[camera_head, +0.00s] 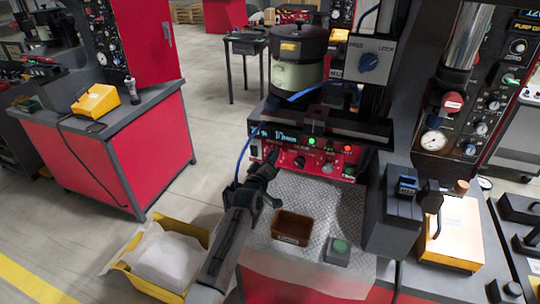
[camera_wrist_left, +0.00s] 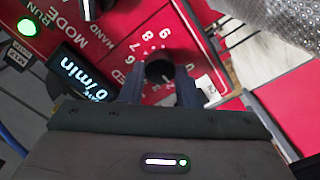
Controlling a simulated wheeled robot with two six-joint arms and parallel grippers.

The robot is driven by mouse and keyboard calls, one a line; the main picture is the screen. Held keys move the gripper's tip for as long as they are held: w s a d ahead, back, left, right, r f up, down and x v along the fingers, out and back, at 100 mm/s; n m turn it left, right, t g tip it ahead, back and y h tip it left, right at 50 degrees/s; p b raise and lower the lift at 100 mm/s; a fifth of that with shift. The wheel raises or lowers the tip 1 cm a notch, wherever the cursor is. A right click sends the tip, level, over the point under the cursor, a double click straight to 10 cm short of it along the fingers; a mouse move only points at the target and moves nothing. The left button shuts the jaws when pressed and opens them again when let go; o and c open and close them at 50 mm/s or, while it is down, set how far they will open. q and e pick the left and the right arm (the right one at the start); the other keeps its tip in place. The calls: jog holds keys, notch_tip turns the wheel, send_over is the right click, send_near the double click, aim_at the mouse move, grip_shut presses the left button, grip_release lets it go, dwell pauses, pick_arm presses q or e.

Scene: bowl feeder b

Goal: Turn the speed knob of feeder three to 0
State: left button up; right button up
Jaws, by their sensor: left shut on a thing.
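The speed knob (camera_wrist_left: 158,70) is a dark round knob on the feeder's red panel, ringed by white numbers. In the left wrist view it sits between the two fingers of my left gripper (camera_wrist_left: 159,82), which is shut on it. The fingers and knob hide part of the number ring, and I cannot tell which number the knob points to. In the head view my left gripper (camera_head: 270,162) reaches the left part of the red panel (camera_head: 325,164) and hides the knob there. A lit display (camera_wrist_left: 88,75) beside the knob ends in "/min". My right gripper is not seen.
A black mode knob (camera_head: 299,161) and a lit green button (camera_head: 327,168) are close by on the panel. A blue cable (camera_head: 243,150) hangs left of the gripper. A brown tray (camera_head: 291,228) and a green-button box (camera_head: 339,251) stand on the metal top below.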

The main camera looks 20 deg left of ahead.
pick_arm(q)
jog(key=shift+n+p, duration=1.95)
jog(key=shift+n, duration=2.15)
jog(key=shift+f, duration=0.1)
jog(key=o, duration=1)
jog(key=shift+s+a+p, duration=0.15)
jog(key=shift+s+p, duration=0.5)
jog(key=shift+s, duration=2.05)
jog(key=shift+s+a+p, duration=0.1)
jog(key=shift+s+p, duration=0.5)
jog(key=shift+s, duration=2.05)
